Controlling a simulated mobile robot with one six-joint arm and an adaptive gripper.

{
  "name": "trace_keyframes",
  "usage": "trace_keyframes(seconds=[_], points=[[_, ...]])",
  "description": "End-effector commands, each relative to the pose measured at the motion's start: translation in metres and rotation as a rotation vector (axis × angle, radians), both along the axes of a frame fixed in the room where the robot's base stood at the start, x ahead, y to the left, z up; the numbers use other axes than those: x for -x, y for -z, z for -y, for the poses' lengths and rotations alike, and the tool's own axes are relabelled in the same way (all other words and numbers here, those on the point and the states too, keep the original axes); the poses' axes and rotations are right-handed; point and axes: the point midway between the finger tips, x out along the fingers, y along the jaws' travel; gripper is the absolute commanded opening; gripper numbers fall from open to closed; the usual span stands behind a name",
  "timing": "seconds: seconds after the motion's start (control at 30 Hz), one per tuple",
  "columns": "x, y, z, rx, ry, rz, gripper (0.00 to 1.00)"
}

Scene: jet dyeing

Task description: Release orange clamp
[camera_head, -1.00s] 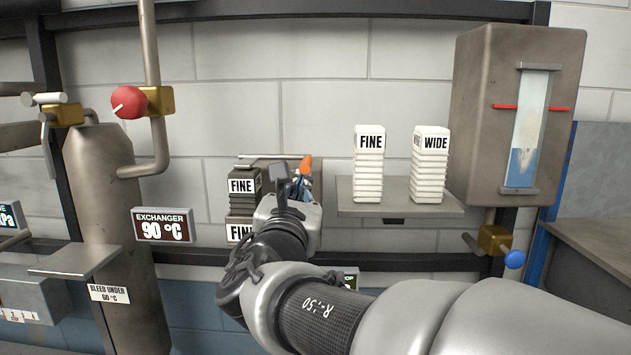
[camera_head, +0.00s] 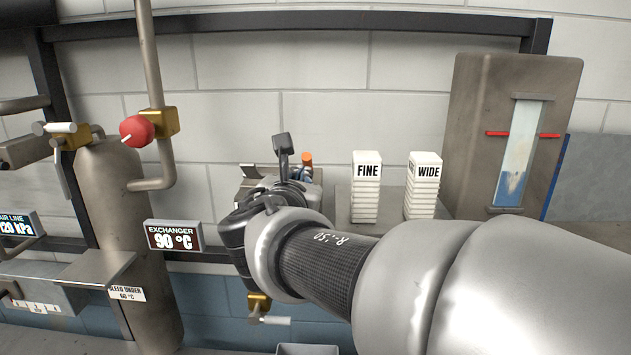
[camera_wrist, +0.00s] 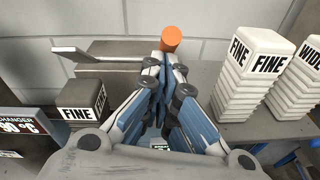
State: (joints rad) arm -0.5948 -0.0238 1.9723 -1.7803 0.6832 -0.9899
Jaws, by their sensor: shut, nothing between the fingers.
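The orange clamp part (camera_head: 306,158) shows as a small upright orange piece just past my arm's end. In the wrist view it is an orange cylinder (camera_wrist: 171,39) just beyond the fingertips. The part of the clamp below it is hidden by my fingers. My gripper (camera_wrist: 166,68) is shut and empty, with its blue-grey fingers together just in front of the orange cylinder. I cannot tell whether they touch it. In the head view my gripper (camera_head: 303,174) is mostly hidden behind my wrist.
A flat metal lever (camera_wrist: 80,53) sticks out left of the orange cylinder. A dark block marked FINE (camera_wrist: 82,105) is at left. White stacks marked FINE (camera_head: 366,190) and WIDE (camera_head: 423,185) stand close on the right. A red-handled valve (camera_head: 136,130) is farther left.

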Motion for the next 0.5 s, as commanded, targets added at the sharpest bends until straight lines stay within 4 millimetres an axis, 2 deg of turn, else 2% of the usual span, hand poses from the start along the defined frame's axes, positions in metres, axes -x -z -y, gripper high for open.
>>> trace_keyframes(seconds=[0.1, 0.5], points=[[-0.004, -0.013, 0.001, -0.001, 0.002, 0.003, 0.00], [-0.025, -0.042, 0.002, 0.000, 0.003, 0.003, 0.00]])
